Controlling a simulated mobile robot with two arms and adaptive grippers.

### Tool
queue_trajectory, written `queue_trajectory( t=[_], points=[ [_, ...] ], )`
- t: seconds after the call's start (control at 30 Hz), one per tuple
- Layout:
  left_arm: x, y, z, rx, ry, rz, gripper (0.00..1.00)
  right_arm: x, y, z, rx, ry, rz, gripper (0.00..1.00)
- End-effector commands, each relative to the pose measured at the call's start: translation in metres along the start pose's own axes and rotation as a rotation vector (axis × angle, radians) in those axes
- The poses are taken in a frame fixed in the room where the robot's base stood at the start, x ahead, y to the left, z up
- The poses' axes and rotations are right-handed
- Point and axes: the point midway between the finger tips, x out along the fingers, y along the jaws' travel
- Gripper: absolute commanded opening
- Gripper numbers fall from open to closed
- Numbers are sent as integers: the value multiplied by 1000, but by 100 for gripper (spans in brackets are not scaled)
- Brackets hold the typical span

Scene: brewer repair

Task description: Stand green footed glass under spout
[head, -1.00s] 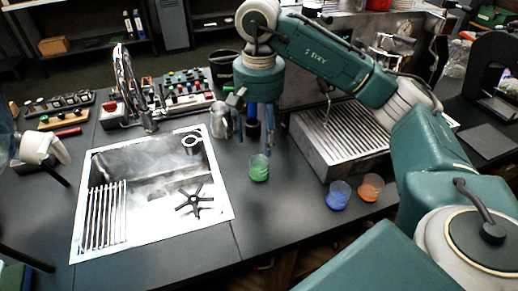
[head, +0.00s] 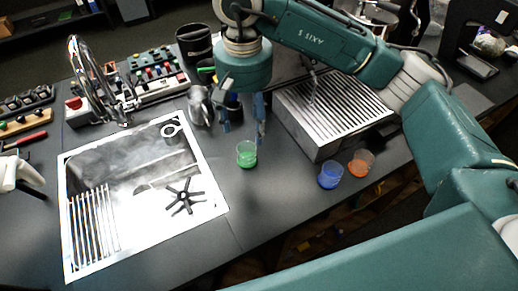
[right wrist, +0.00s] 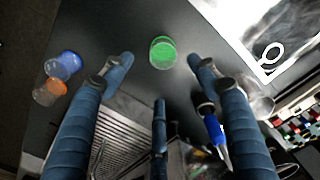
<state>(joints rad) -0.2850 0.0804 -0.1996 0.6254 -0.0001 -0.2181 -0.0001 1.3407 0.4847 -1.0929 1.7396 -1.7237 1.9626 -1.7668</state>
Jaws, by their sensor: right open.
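The green footed glass (head: 247,155) stands upright on the dark counter between the sink and the brewer. My right gripper (head: 243,128) hangs just above and behind it, open and empty, with its blue fingers pointing down. In the right wrist view the green glass (right wrist: 162,53) lies beyond and between the spread fingertips (right wrist: 160,62), apart from them as far as I can tell. The brewer's spout (head: 312,82) is over the ribbed drip tray (head: 340,108), partly hidden by my right arm.
A blue glass (head: 330,175) and an orange glass (head: 361,163) stand in front of the drip tray. A steel sink (head: 215,205) is on the left, holding a black star-shaped part (head: 184,196). A metal pitcher (head: 199,106) stands behind the gripper. Counter before the green glass is clear.

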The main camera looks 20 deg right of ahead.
Motion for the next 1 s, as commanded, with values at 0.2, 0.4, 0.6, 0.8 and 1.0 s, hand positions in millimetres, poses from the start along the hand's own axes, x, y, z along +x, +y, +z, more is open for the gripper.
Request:
queue_trajectory(
  t=[0.2,0.4,0.6,0.8,1.0],
  points=[
    [-13,5,29,0,-43,6,56,32,0,1,0,-5,2,59],
    [-18,5,28,0,-41,6,56,52,0,0,-1,-3,1,59],
    [-36,2,9,0,-18,3,56,72,-3,-2,0,-8,2,59],
    [-46,1,0,0,-6,3,56,100,-5,-5,0,-4,1,59],
    [-46,2,6,0,-14,3,56,106,-5,-6,0,-1,0,59]
  ],
)
